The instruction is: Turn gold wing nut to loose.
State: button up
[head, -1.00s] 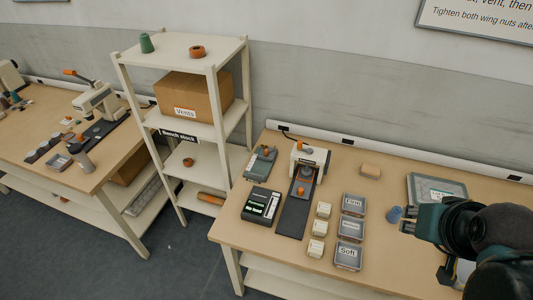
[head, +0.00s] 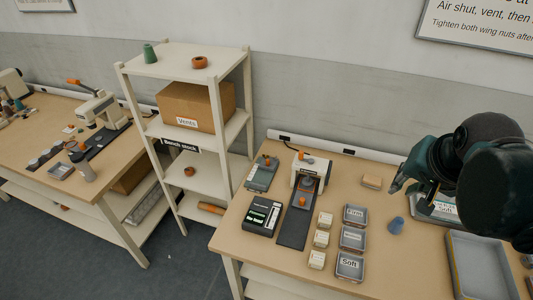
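I cannot make out a gold wing nut; any on the small white press (head: 311,170) is too small to tell. The press stands at the back of the right bench (head: 237,234), with orange parts at its top and on the dark plate in front. My gripper (head: 396,187), dark teal, is at the right, above the bench and right of the press, well apart from it. Its fingertips point left and down. They are too small and overlapped to show whether they are open, and I see nothing held.
A blue cone (head: 397,225) stands below my gripper. Labelled trays (head: 350,266), pale blocks (head: 321,238) and a dark display box (head: 262,216) lie around the press. A large grey tray (head: 463,262) is at right. A shelf rack (head: 226,180) stands left.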

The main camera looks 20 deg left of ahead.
jog(key=w+a+f+m+g, duration=0.2)
jog(key=w+a+m, duration=0.2)
jog(key=w+a, duration=0.8)
jog(key=w+a+f+m+g, duration=0.1)
jog(key=w+a+m, duration=0.3)
jog(key=w+a, duration=0.85)
jog(key=shift+w+a+f+m+g+h+p, duration=0.1)
jog(key=shift+w+a+f+m+g, duration=0.75)
jog(key=shift+w+a+f, duration=2.3)
jog(key=shift+w+a+f+m+g+h+p, duration=0.15)
jog(key=shift+w+a+f+m, duration=1.25)
jog(key=shift+a+f, duration=3.6)
jog(key=shift+w+a+f+m+g+h+p, duration=0.1)
jog(key=shift+w+a+f+m+g, duration=0.4)
jog(key=shift+w+a+f+m, duration=2.4)
jog(key=s+a+f+n, duration=0.1)
jog(key=a+f+n, duration=0.1)
jog(key=n, duration=0.1)
jog(key=shift+s+a+f, duration=0.2)
jog(key=shift+s+f, duration=0.1)
jog(key=shift+s, duration=0.05)
jog(key=shift+f, duration=3.75)
jog(key=shift+c, duration=0.5)
grip_shut()
